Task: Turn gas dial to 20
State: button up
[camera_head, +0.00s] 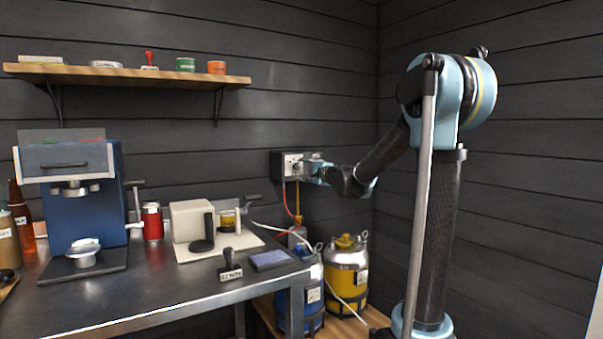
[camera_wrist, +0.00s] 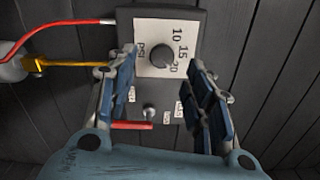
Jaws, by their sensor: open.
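The gas dial is a dark round knob (camera_wrist: 163,58) on a white plate (camera_wrist: 150,30) marked PSI, 10, 15 and 20. The plate is on a dark control box (camera_wrist: 190,18) on the wall, which also shows in the head view (camera_head: 277,163). I cannot tell clearly where the knob points. My gripper (camera_wrist: 162,64) is open in front of the box, with one blue-padded finger on each side of the knob. A gap shows between each finger and the knob. In the head view my gripper (camera_head: 312,166) reaches the box from the right and partly hides it.
A small metal lever (camera_wrist: 149,113) with labels and a red bar (camera_wrist: 132,125) sit below the dial. A red hose (camera_wrist: 60,24) enters the box. Blue (camera_head: 311,297) and yellow (camera_head: 347,268) gas cylinders stand below. A steel table (camera_head: 150,287) with a coffee machine is at left.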

jog(key=v, duration=0.7)
jog(key=shift+s+f, duration=0.1)
jog(key=s+d+f+n+g+h, duration=0.1)
jog(key=s+d+f+n+g, duration=0.15)
jog(key=s+f+n, duration=0.55)
jog(key=s+d+f+n+g, duration=0.15)
jog(key=s+f+g, duration=0.35)
jog(key=s, duration=0.7)
jog(key=s+d+f+n+g+h, duration=0.2)
jog(key=s+d+f+h, duration=0.2)
jog(key=s+d+f, duration=0.4)
jog(key=s+d+f+n+g+h, duration=0.2)
jog(key=s+d+f+h, duration=0.3)
jog(key=s+d+f, duration=0.3)
jog(key=s+f+g, duration=0.1)
jog(key=s+f, duration=0.3)
jog(key=s, duration=0.2)
jog(key=shift+s+d, duration=0.25)
jog(key=shift+d, duration=0.1)
